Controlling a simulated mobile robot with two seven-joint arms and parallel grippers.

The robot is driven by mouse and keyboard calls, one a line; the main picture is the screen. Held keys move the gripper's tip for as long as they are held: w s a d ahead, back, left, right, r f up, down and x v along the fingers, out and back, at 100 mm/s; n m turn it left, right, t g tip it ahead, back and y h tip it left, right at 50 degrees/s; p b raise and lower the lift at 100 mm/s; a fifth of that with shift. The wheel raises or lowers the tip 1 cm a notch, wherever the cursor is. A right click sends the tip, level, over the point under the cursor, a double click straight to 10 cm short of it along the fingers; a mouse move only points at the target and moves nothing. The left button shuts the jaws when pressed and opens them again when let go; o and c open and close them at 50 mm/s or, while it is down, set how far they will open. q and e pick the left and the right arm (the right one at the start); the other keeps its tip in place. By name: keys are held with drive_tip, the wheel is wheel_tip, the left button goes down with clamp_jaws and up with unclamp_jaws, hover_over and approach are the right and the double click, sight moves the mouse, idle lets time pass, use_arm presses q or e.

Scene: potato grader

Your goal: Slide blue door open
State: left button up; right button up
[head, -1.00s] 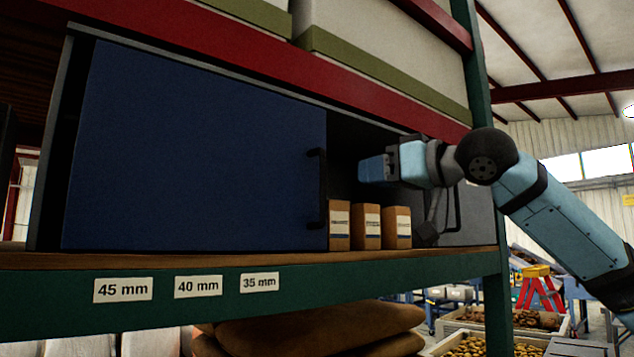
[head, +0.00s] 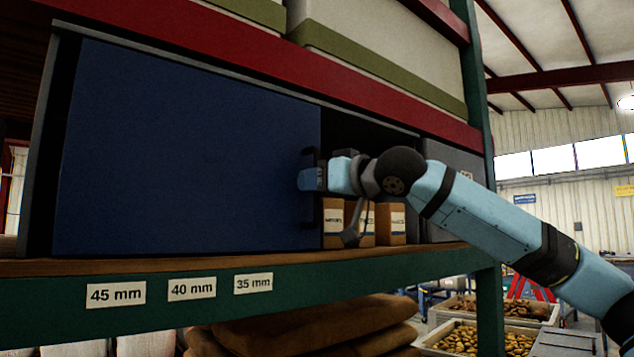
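The blue door (head: 185,150) is a large flat panel covering the left and middle of the shelf cabinet. A dark vertical handle (head: 308,212) sits at its right edge. My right gripper (head: 312,179) is at the handle's middle, its light blue fingers overlapping the bar and hiding part of it. Whether the fingers are open or closed around the bar cannot be told. To the right of the door is a dark opening, with a grey panel (head: 455,165) beyond it. My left gripper is not in view.
Several small brown boxes (head: 391,224) stand in the opening, just below and behind my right wrist. The wooden shelf edge (head: 180,266) runs below the door. A green upright post (head: 476,100) stands at the right, behind my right arm.

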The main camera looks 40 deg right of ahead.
clamp_jaws()
drive_tip(key=shift+a+f, duration=0.15)
drive_tip(key=shift+a, duration=0.55)
drive_tip(key=shift+s+a+b, duration=0.15)
drive_tip(key=shift+a+b, duration=0.25)
drive_tip(key=shift+a, duration=0.35)
drive_tip(key=shift+o, duration=0.4)
unclamp_jaws()
drive_tip(key=b+v, duration=0.3)
drive_tip(key=v, duration=1.1)
drive_tip(key=shift+r, duration=0.2)
